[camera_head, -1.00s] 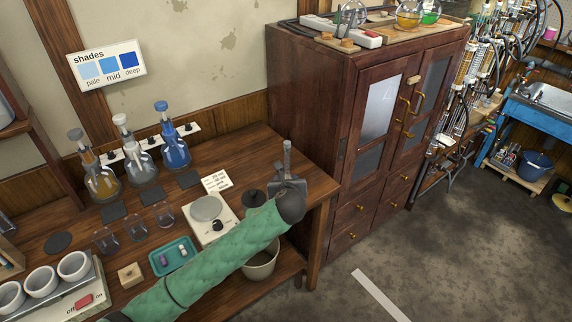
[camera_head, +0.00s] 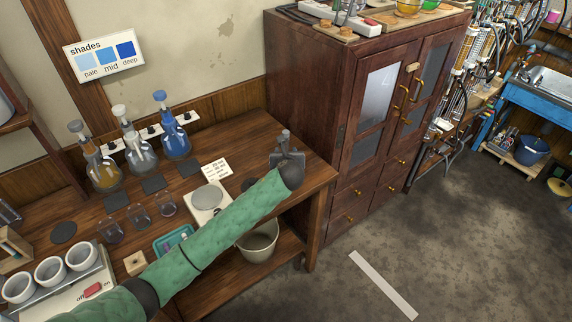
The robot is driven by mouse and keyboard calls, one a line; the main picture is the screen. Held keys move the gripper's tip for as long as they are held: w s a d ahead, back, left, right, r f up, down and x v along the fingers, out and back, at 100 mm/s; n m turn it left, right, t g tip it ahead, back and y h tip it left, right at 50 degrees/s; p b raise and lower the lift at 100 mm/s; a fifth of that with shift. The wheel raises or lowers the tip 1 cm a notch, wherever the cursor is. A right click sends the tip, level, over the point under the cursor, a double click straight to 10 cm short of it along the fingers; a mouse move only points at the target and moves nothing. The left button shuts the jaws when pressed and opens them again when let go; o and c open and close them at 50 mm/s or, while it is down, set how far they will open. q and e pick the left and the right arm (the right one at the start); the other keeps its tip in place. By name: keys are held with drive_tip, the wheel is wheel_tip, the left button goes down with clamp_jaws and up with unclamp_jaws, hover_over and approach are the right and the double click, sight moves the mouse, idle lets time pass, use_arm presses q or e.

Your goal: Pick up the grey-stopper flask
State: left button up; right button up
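The grey-stopper flask (camera_head: 103,174) holds amber liquid and stands upright at the back left of the wooden bench. Its grey stopper (camera_head: 76,126) is on top. A white-stopper flask (camera_head: 142,155) with clear contents and a blue-stopper flask (camera_head: 176,144) with blue liquid stand to its right. My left gripper (camera_head: 286,140) is over the right end of the bench, well to the right of all the flasks and apart from them. Its fingers are seen end-on, so its opening is unclear. My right gripper is not in view.
Dark square mats (camera_head: 153,184) and small glass beakers (camera_head: 138,216) lie in front of the flasks. A white scale (camera_head: 207,200) stands mid-bench. My green-sleeved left arm crosses the bench front, partly hiding a teal tray (camera_head: 172,238). A wooden cabinet (camera_head: 310,90) rises at the right.

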use_arm(q)
drive_tip(key=shift+w+f, duration=0.35)
drive_tip(key=shift+w, duration=0.15)
drive_tip(key=shift+s+r, duration=0.1)
drive_tip(key=shift+c, duration=0.2)
drive_tip(key=c, duration=0.3)
clamp_jaws()
drive_tip(key=shift+r, duration=0.1)
